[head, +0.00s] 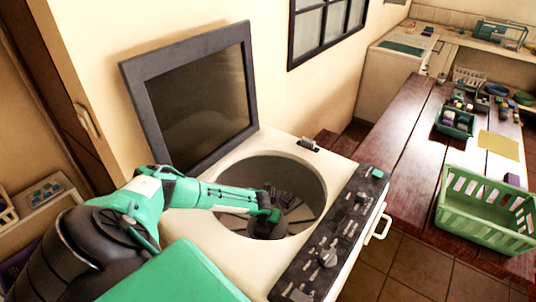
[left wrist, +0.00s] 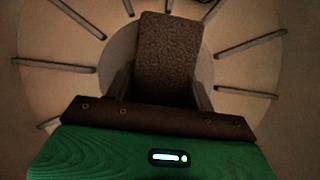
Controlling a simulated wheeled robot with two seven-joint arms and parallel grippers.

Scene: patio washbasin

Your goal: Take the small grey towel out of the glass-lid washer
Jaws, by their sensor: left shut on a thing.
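The glass-lid washer (head: 232,252) stands in front of me with its dark-framed glass lid (head: 200,95) raised against the wall. My left arm reaches over its rim, and the left gripper (head: 268,222) is down inside the round drum (head: 298,180). In the left wrist view the small grey towel (left wrist: 168,50) shows as a dark, rough-textured, upright-looking block between the fingers of my left gripper (left wrist: 160,95). The gripper is shut on it above the drum floor. In the head view the towel is hard to make out from the gripper. My right gripper is not in view.
The washer's dark control panel (head: 330,240) with knobs lies right of the drum opening. A wooden table (head: 400,150) at the right holds a green basket (head: 485,215) and a small green tray (head: 455,124). Drum ribs (left wrist: 250,45) surround the gripper.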

